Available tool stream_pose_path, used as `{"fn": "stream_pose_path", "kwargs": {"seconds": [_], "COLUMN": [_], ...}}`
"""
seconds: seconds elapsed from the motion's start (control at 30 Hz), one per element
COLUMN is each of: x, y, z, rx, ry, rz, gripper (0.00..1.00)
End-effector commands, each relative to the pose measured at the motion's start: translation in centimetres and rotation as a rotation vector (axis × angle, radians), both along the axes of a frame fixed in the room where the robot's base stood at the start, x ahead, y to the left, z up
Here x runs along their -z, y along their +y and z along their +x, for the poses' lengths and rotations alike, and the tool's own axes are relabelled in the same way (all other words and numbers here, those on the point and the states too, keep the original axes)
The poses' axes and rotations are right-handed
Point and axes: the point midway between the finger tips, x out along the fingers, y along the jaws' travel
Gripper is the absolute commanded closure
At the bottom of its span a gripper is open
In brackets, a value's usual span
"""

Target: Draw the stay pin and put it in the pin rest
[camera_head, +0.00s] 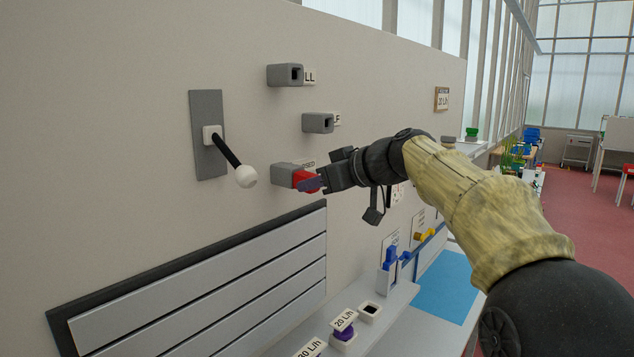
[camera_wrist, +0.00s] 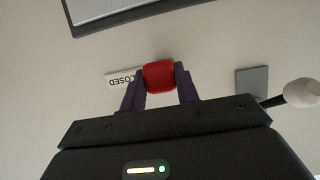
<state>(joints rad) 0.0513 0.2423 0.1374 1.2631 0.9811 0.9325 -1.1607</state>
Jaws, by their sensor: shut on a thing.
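The red stay pin (camera_head: 299,177) sits at the mouth of the grey wall block (camera_head: 282,175) beside the partly hidden CLOSED label. Its red head also shows in the wrist view (camera_wrist: 158,76). My gripper (camera_head: 311,183) is shut on the red head, with one dark purple finger on each side (camera_wrist: 160,80). I cannot tell how deep the pin is in the block. A white block with a dark square hole (camera_head: 370,311) stands on the shelf below; I cannot tell whether it is the pin rest.
A lever with a white knob (camera_head: 246,176) juts from its grey plate (camera_head: 207,110) left of my gripper. Two grey blocks with empty holes (camera_head: 284,75) (camera_head: 317,123) are higher on the wall. Slatted louvres (camera_head: 215,285), labelled purple items (camera_head: 344,332) and blue holders (camera_head: 388,270) are below.

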Motion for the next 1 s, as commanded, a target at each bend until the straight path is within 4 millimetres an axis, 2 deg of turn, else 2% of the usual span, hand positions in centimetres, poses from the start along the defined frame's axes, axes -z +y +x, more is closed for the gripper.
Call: {"fn": "stream_pose_path", "kwargs": {"seconds": [0.03, 0.1, 1.0], "x": [-0.1, -0.1, 0.0], "y": [0.1, 0.1, -1.1], "z": [0.0, 0.0, -0.7], "rx": [-0.001, -0.001, 0.003], "ry": [-0.002, -0.002, -0.002], "rz": [0.001, 0.001, 0.0], "gripper": [0.91, 1.0, 1.0]}}
